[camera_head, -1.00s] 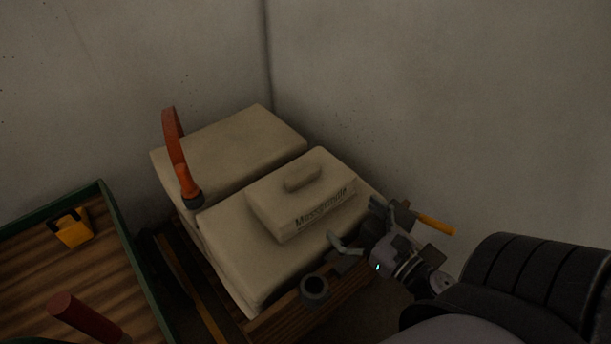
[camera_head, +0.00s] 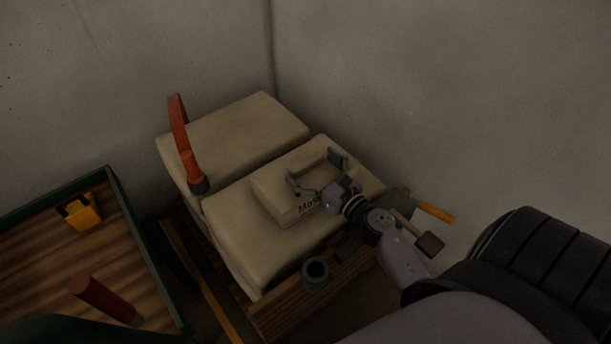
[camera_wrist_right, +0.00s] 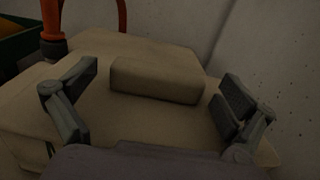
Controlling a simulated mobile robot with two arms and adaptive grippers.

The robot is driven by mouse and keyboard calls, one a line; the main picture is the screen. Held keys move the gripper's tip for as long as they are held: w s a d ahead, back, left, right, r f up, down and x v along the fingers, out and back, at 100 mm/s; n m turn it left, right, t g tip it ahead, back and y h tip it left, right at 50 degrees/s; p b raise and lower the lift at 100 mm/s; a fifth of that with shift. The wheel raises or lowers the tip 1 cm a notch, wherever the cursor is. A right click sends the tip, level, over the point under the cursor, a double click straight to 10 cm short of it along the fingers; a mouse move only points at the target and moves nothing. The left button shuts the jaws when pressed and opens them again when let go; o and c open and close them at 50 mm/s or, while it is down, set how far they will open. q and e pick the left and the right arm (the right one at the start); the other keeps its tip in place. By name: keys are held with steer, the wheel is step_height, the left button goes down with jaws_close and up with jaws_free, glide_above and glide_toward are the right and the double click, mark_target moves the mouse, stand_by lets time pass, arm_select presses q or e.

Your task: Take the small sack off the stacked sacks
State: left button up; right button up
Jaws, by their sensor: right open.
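The small sack (camera_head: 270,190) is a beige, lettered bag lying flat on the front one of the large stacked sacks (camera_head: 232,228). A raised grip block stands on its top and shows in the right wrist view (camera_wrist_right: 158,80). My right gripper (camera_head: 317,173) is over the small sack, its fingers spread on either side of the block. In the right wrist view the fingers (camera_wrist_right: 160,88) are apart, with visible gaps to the block. The gripper covers part of the lettering and the sack's right side. My left gripper is not in view.
An orange curved handle (camera_head: 180,135) stands at the sacks' left. A green-rimmed tray (camera_head: 140,240) at left holds a yellow padlock-like item (camera_head: 83,217) and a dark red cylinder (camera_head: 100,298). A grey cup-like piece (camera_head: 316,273) is at the front edge. Walls close the back and right.

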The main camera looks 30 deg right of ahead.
steer(key=shift+w+a, duration=0.1)
steer(key=shift+w, duration=1)
steer(key=c, duration=1.8)
steer(key=shift+w+r, duration=0.1)
steer(key=shift+r, duration=0.15)
steer(key=shift+c, duration=0.4)
